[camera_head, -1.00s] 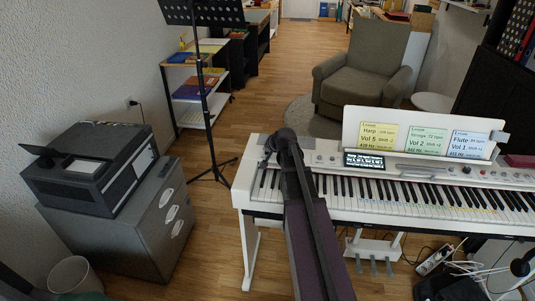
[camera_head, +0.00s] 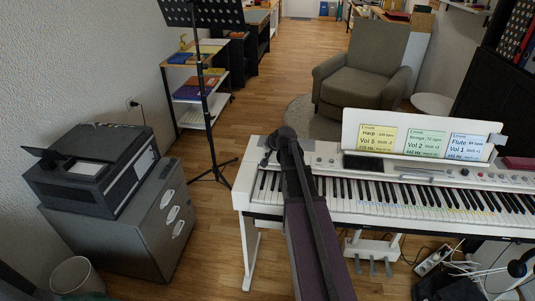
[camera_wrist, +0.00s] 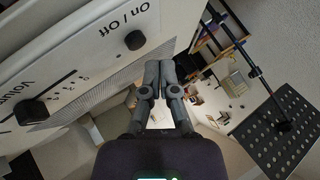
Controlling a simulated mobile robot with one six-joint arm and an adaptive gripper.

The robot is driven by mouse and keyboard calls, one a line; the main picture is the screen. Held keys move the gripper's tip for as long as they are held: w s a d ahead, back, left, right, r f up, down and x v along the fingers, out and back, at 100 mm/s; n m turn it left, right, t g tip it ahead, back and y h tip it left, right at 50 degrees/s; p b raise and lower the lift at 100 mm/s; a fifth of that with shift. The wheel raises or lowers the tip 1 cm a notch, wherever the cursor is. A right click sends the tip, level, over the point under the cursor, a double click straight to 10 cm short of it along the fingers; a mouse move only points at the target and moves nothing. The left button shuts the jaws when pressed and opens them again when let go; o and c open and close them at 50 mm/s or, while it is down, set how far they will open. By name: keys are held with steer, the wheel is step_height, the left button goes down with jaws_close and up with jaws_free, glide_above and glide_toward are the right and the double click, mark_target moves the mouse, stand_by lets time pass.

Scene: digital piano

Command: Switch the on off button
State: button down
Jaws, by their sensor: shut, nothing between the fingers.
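The white digital piano (camera_head: 400,209) stands at right in the head view, and its small display (camera_head: 363,162) is dark. In the wrist view its panel fills the upper left, with the label "On / Off" upside down and a round black on/off button (camera_wrist: 134,40) beside it. My gripper (camera_wrist: 161,66) is shut and empty, with its fingertips beside the panel edge, to the right of the button and apart from it in the picture. In the head view my arm reaches over the piano's left end and largely hides the gripper and the button.
A black volume knob (camera_wrist: 31,111) is on the same panel. Colored sheets (camera_head: 375,138) stand on the piano's music rest. A black music stand (camera_head: 208,100) is left of the piano. A grey armchair (camera_head: 360,75) is behind it. A cabinet with a printer (camera_head: 95,165) is at left.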

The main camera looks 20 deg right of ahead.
stand_by(0.3)
steer(key=shift+r+p, duration=2.5)
steer(key=shift+r, duration=0.05)
steer(key=s+a+r+n+g+p, duration=0.2)
steer(key=s+a+n+g+p, duration=0.2)
steer(key=s+a, duration=0.7)
steer(key=s+a+r+n+g+p, duration=0.1)
steer(key=s+a+n+g+p, duration=0.3)
steer(key=s+a, duration=0.7)
steer(key=s+g+p, duration=0.1)
steer(key=s, duration=0.2)
steer(key=shift+s+a+r+n, duration=0.25)
steer(key=shift+a+r+n, duration=0.05)
steer(key=shift+r, duration=0.05)
